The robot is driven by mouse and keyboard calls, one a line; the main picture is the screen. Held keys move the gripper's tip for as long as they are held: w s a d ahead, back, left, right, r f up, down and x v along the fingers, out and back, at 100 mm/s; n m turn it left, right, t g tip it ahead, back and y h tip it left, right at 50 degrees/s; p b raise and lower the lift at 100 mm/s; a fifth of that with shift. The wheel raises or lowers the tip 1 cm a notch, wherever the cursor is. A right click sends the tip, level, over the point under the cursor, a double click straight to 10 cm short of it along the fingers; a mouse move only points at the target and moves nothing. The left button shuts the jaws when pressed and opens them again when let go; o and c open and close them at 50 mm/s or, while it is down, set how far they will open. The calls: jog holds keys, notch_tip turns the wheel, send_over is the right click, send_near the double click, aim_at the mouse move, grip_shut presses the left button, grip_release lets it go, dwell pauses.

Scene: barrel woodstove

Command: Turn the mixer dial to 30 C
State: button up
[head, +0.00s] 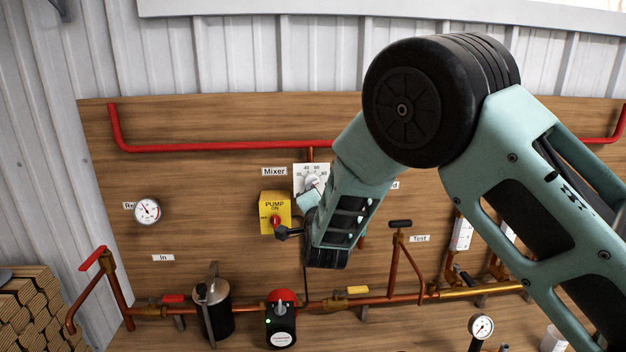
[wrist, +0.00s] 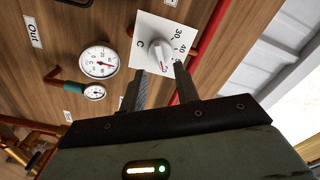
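The mixer dial is a white plate (wrist: 150,37) with numbers and a C, and a pale grey knob (wrist: 163,58). In the wrist view the plate looks turned sideways; 30 and 40 are readable, but the knob's exact setting is not clear. My gripper (wrist: 160,75) is open, its two dark fingertips apart, one on each side of the knob's near end. I cannot tell whether they touch it.
A yellow pump box (head: 268,199) with a red knob sits just left of the dial. A red pipe (head: 220,148) runs above. Below are copper pipes, a red-and-black pump (head: 281,322) and a metal canister (head: 213,305). Two gauges (wrist: 98,61) show beside the dial in the wrist view.

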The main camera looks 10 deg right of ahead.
jog(key=shift+w+d+p, duration=0.1)
jog(key=shift+w+p, duration=0.85)
jog(key=shift+w, duration=1.55)
grip_shut()
